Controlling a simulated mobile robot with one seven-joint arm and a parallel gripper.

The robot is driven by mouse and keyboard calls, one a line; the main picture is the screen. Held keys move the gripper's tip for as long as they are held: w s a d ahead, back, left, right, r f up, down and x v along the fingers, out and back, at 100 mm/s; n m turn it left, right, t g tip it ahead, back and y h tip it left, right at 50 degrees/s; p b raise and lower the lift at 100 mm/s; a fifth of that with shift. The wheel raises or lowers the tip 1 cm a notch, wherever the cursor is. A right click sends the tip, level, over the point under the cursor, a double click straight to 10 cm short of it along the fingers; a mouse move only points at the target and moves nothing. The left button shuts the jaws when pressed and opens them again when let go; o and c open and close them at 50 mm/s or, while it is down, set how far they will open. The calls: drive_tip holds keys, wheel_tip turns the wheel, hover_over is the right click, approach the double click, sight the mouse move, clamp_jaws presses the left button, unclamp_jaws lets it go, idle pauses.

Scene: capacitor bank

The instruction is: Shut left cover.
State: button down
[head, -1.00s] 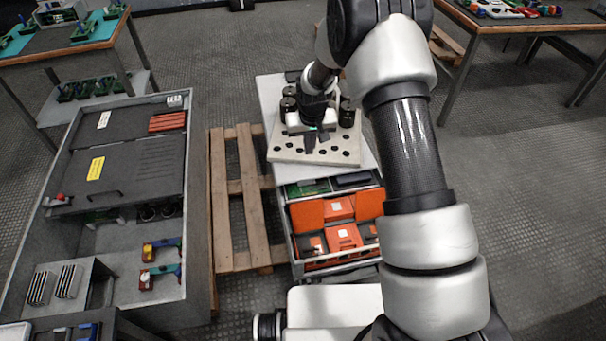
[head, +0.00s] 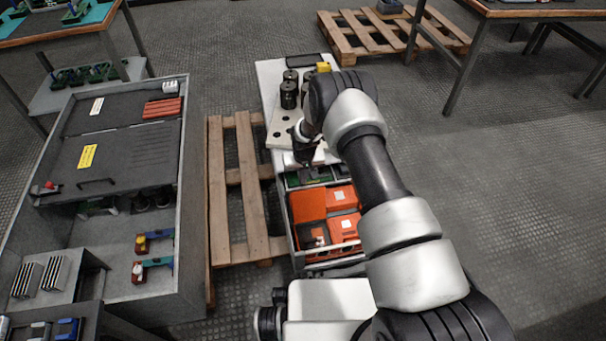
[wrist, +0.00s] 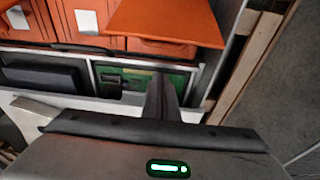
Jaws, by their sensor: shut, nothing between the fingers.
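The left cover (head: 308,205) is an orange flap at the left of the open drawer (head: 336,262). It also shows in the wrist view (wrist: 168,18) as a broad orange panel raised at an angle, with its edge jutting over the drawer's divider. My gripper (head: 311,171) is at the drawer's far edge, beyond the cover. In the wrist view my gripper's dark fingers (wrist: 160,98) are together and empty, over the green board compartment (wrist: 133,82), apart from the cover. My arm hides part of the drawer's right side in the head view.
Orange boxes with white labels (head: 345,226) sit beside the cover. Black capacitors (head: 289,92) stand on the cabinet top behind my gripper. A wooden pallet (head: 247,190) lies left of the drawer, and a grey cabinet (head: 185,235) stands farther left.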

sight(308, 203)
drive_tip(key=shift+s+d+r, duration=0.1)
drive_tip(key=shift+s+r, duration=0.05)
drive_tip(key=shift+s, duration=0.5)
drive_tip(key=shift+s+d+r, duration=0.1)
drive_tip(key=shift+s+d, duration=0.05)
drive_tip(key=shift+s, duration=0.55)
drive_tip(key=shift+s+d+r, duration=0.1)
drive_tip(key=shift+s+r, duration=0.05)
drive_tip(key=shift+s, duration=0.5)
drive_tip(key=shift+d+r, duration=0.1)
drive_tip(key=shift+s+p, duration=0.25)
drive_tip(key=shift+p, duration=0.1)
